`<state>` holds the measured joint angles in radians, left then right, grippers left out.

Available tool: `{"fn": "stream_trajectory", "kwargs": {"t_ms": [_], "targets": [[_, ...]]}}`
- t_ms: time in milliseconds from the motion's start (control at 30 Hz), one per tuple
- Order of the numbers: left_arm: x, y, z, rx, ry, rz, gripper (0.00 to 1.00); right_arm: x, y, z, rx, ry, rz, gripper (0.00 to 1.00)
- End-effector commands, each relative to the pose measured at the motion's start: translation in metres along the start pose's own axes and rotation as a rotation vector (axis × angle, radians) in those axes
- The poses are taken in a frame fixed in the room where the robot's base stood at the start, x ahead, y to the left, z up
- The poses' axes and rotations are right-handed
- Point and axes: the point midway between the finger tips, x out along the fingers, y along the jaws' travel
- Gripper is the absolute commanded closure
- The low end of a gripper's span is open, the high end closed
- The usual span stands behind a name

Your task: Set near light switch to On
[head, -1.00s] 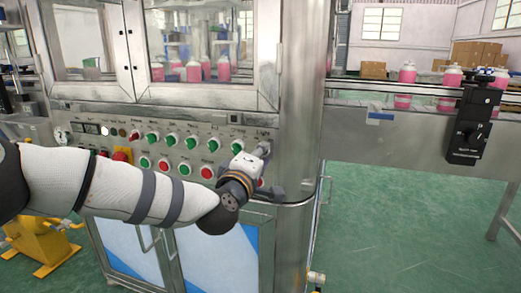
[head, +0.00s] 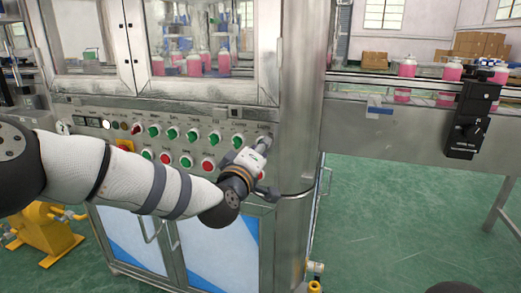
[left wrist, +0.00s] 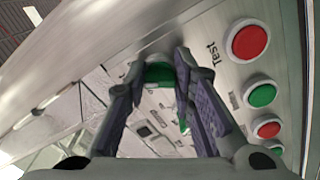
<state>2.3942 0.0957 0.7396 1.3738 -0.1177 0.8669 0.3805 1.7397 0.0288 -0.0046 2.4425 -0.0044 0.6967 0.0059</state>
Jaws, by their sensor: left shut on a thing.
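The light switch, a green knob (left wrist: 160,72) with a pale collar, sits between my left fingertips in the left wrist view. My left gripper (head: 264,142) is at the right end of the panel's upper row of switches, below the last label, and is shut on this knob. In the head view the gripper covers most of the knob, so its setting cannot be read. My right gripper is not in view.
The control panel (head: 100,112) carries several green switches and red buttons to the left of my gripper. A steel conveyor (head: 400,125) with pink bottles and a black device (head: 470,120) stands at the right. Green floor (head: 400,220) is open below the conveyor.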

Motion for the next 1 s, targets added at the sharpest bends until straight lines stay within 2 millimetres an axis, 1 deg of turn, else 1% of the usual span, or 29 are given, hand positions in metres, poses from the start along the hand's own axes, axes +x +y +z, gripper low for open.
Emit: {"fn": "stream_trajectory", "kwargs": {"t_ms": [33,67,100,133,400,500,567,800,900,1000], "targets": [[0.0,0.001,-0.002,0.001,0.004,0.002,1.0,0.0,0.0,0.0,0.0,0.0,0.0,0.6],[0.0,0.001,-0.002,0.001,0.004,0.001,0.7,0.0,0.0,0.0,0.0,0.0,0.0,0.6],[0.0,0.001,-0.002,0.001,0.003,0.001,0.61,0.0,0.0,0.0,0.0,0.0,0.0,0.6],[0.0,0.001,-0.001,0.001,0.003,0.001,0.57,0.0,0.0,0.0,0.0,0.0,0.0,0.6],[0.0,0.0,-0.001,0.0,0.001,0.0,0.57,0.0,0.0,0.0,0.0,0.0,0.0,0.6],[-0.007,0.0,0.0,0.0,-0.001,0.0,0.57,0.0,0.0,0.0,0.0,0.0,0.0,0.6],[-0.018,0.0,0.0,0.0,-0.001,-0.001,0.57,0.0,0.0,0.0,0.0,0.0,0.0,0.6],[-0.081,0.0,-0.001,-0.002,0.0,-0.001,0.57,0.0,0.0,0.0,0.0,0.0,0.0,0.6],[-0.102,0.0,-0.001,0.0,0.001,0.0,0.57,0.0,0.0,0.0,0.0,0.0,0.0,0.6],[-0.114,0.0,-0.001,0.0,0.001,0.0,0.57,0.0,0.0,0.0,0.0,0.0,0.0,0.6]]}}
